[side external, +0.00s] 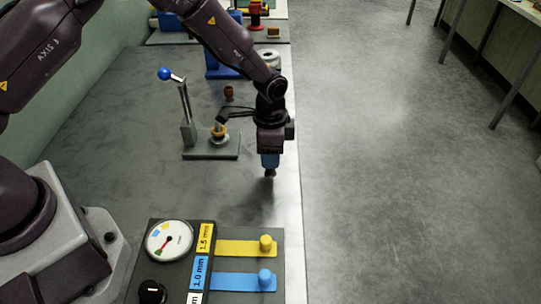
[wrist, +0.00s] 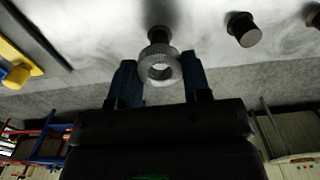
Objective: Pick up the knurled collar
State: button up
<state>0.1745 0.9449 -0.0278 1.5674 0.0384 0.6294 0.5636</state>
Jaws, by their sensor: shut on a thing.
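The knurled collar (wrist: 152,74) is a grey ring with a ribbed rim and a round hole. In the wrist view it sits between the two blue fingers of my gripper (wrist: 158,63), which is shut on it. In the side view my gripper (side external: 270,164) points down near the right edge of the grey bench. Only a small grey bit of the collar (side external: 270,174) shows under the fingertips there. I cannot tell whether it touches the bench.
A panel with a dial (side external: 169,240) and yellow and blue strips stands in front. A lever with a blue ball (side external: 164,73) stands on a grey base behind left. A small brown spool (side external: 228,93) is behind. A dark peg (wrist: 242,30) shows right of the collar.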

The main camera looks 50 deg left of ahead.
jog(key=s+a+r, duration=0.3)
jog(key=s+r, duration=0.8)
jog(key=s, duration=0.2)
jog(key=w+a+f+n, duration=0.1)
jog(key=w+a+n, duration=0.2)
jog(key=a, duration=0.1)
jog(key=w+a+f+n, duration=0.1)
jog(key=w+a+n, duration=0.2)
jog(key=w+a, duration=0.1)
jog(key=w+a+f+n, duration=0.1)
jog(key=w+a+n, duration=0.2)
jog(key=a, duration=0.2)
jog(key=shift+w+f, duration=0.15)
jog(key=shift+w, duration=0.15)
jog(key=shift+f, duration=0.15)
jog(key=shift+f, duration=3.1)
